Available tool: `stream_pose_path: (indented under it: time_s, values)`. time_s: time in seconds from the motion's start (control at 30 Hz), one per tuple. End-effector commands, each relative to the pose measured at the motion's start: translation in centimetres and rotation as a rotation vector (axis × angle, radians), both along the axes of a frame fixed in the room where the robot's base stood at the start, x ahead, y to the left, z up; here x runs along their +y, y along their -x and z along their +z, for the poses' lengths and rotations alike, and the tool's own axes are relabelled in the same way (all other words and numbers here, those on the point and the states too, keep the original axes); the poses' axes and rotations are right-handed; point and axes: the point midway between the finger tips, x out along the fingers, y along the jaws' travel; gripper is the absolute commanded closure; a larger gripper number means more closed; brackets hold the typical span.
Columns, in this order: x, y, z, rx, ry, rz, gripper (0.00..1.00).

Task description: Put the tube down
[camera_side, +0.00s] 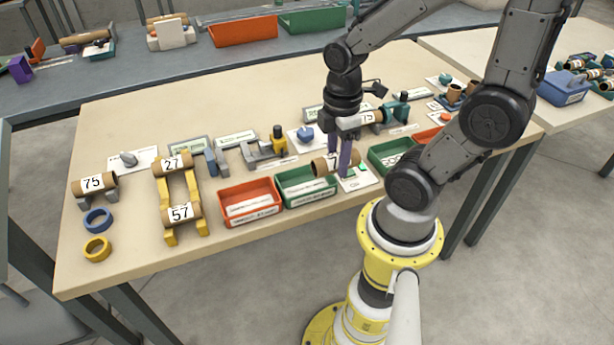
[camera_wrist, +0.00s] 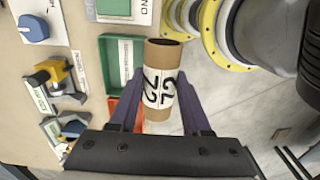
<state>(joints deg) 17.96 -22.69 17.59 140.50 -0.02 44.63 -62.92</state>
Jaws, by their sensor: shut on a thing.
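My gripper (camera_side: 339,161) has its purple fingers closed on a brown cardboard tube (camera_side: 321,167) with a white number label. In the wrist view the tube (camera_wrist: 163,56) lies between the two fingers (camera_wrist: 160,100), with its open end toward the top of the picture. Its digits look like a 7 and a 2, but I cannot be sure. In the side view the tube is beside the green tray (camera_side: 309,188) and the card with a green button (camera_side: 358,178). I cannot tell if it touches anything below; the fingers partly hide it.
An orange tray (camera_side: 248,202) stands left of the green one, and another green tray (camera_side: 388,156) stands right. Tubes 27 (camera_side: 173,162) and 57 (camera_side: 181,214) rest on a yellow stand, tube 75 (camera_side: 97,184) on a grey one. Blue (camera_side: 98,220) and yellow rings (camera_side: 97,248) lie front left.

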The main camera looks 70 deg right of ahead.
Motion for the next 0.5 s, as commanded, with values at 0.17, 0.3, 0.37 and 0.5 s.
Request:
stream_pose_path:
  time_s: [0.17, 0.3, 0.37, 0.5]
  values:
    - [-1.0, -3.2, -1.9, 0.008, -0.002, 0.000, 1.00]
    - [-1.6, -5.1, -4.4, 0.006, -0.002, 0.001, 1.00]
    - [-1.9, -5.8, -5.2, 0.005, -0.002, 0.001, 1.00]
    - [-2.2, -6.8, -6.4, 0.001, 0.000, 0.001, 1.00]
